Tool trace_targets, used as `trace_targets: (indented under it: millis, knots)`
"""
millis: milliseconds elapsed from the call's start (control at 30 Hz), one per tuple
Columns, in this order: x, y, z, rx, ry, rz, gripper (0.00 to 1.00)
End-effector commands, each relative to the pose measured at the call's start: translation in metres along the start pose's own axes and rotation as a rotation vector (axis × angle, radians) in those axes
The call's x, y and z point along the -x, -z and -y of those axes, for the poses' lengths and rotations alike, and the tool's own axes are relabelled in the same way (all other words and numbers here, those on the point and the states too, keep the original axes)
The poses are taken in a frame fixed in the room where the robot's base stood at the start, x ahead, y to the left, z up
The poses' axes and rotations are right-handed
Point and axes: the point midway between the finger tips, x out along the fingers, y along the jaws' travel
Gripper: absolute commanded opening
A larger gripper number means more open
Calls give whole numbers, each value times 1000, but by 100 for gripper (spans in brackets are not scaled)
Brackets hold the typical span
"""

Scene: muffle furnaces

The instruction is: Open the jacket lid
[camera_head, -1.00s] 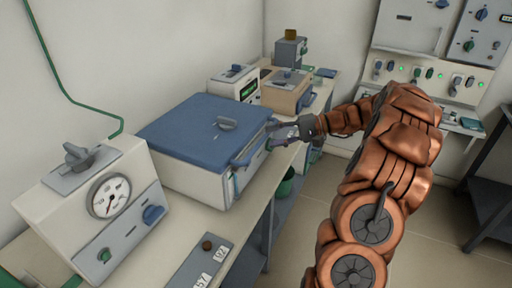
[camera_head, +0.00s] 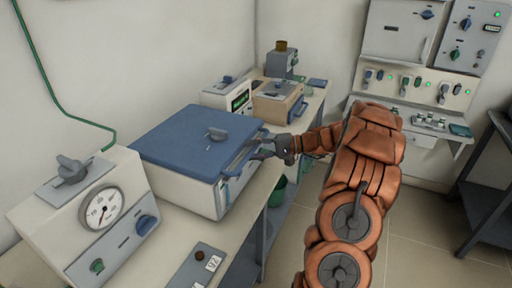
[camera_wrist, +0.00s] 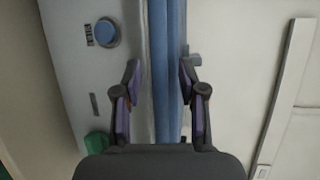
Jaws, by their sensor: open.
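The jacket lid (camera_head: 185,135) is a broad blue cover with a grey knob, lying closed on a white box (camera_head: 190,185). A blue bar handle (camera_head: 243,156) runs along its right front edge. My gripper (camera_head: 262,147) is at that edge, its fingers close to the handle. In the wrist view, my gripper (camera_wrist: 160,82) is open, with one finger on each side of a long blue strip (camera_wrist: 166,60), which looks like the handle or lid edge. Whether the fingers touch it, I cannot tell.
A white unit with a gauge (camera_head: 88,215) stands at the near left. A beige box (camera_head: 278,100) and a white unit with a green display (camera_head: 230,96) stand behind the lid. A wall panel (camera_head: 415,85) is at right.

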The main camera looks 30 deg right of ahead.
Motion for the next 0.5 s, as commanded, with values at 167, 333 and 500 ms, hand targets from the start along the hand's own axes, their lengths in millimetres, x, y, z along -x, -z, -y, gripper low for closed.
trace_targets:
  millis: [167,333,500]
  knots:
    - [-6,0,0,0,0,1,41]
    - [-6,0,0,0,-1,0,41]
    - [-5,0,0,0,-1,0,24]
